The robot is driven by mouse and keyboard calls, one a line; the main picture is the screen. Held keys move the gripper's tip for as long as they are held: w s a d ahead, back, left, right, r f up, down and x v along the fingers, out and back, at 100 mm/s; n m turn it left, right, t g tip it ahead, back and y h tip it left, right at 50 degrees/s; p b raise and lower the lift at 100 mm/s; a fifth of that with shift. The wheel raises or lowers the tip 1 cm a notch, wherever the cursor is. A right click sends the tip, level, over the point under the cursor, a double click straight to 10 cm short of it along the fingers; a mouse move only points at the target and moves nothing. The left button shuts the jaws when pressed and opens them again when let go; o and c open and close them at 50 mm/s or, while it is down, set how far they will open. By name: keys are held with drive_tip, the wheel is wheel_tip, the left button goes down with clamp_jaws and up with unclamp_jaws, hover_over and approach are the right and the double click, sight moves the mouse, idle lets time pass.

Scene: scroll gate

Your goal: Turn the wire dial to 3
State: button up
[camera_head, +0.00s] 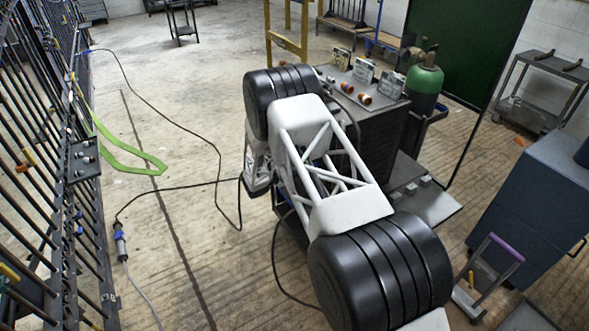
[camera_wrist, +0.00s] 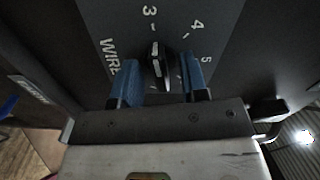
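The wire dial (camera_wrist: 157,62) is a dark knob on a dark grey panel in the wrist view. A white mark on the knob points up, roughly toward the printed 3 (camera_wrist: 149,11). The numbers 4 and 5 are printed to its right, and the word WIRE (camera_wrist: 109,55) to its left. My gripper (camera_wrist: 162,80) has two blue fingers, one on each side of the knob. A gap shows between the knob and each finger, so it looks open and not clamped. In the head view my arm hides the dial and gripper.
In the head view, a dark cabinet (camera_head: 375,125) with small items on top stands behind my arm, beside a green gas cylinder (camera_head: 424,84). A barred rack (camera_head: 60,170) lines the left. A blue-grey cabinet (camera_head: 535,195) stands right. Cables lie on the open floor at left.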

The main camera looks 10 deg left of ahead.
drive_tip(key=shift+s+a, duration=0.1)
drive_tip(key=v, duration=0.7)
drive_tip(key=shift+s+a, duration=0.2)
idle(0.4)
drive_tip(key=shift+r, duration=0.15)
